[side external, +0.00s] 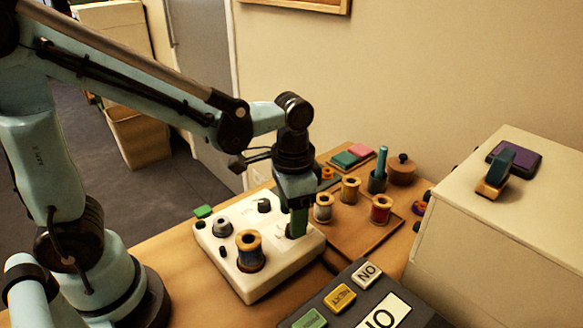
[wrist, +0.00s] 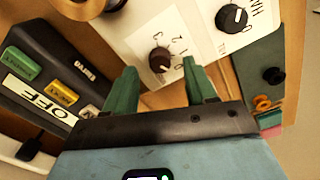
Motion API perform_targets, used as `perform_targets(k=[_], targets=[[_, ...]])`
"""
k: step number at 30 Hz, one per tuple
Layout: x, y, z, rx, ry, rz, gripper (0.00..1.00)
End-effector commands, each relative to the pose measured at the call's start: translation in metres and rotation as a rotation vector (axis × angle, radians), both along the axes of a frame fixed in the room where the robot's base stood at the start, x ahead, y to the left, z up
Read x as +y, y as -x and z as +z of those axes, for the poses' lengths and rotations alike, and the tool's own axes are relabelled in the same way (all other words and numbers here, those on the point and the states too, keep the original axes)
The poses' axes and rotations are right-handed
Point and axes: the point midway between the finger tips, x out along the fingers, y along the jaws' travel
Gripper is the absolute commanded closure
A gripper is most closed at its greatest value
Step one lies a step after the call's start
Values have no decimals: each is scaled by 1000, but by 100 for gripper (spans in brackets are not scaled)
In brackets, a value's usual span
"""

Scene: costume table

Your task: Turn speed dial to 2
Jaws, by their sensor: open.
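The white control box (side external: 268,281) stands on the table in the side view, and its white face (wrist: 198,40) shows in the wrist view. A brown dial (wrist: 160,60) with a light pointer mark has printed figures around it; I cannot read its setting surely. My gripper (side external: 297,232) points down over the box's right corner. In the wrist view its green fingers (wrist: 159,68) are apart and empty, with the dial in line with the gap between them. I cannot tell whether they touch it. In the side view the gripper hides the dial.
A black knob (wrist: 231,18) and a thread spool (side external: 250,251) are on the box. Several spools, including a red one (side external: 381,209), stand on a board behind. A dark button box (side external: 340,297) is at the front right, beside a large cream case (side external: 500,240).

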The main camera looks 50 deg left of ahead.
Motion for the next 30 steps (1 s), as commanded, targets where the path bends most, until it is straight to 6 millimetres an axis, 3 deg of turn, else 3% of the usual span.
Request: perform_targets(k=[7, 19, 30], targets=[[0, 0, -19, 0, 0, 0, 44], [0, 0, -23, 0, 0, 0, 46], [0, 0, -23, 0, 0, 0, 100]])
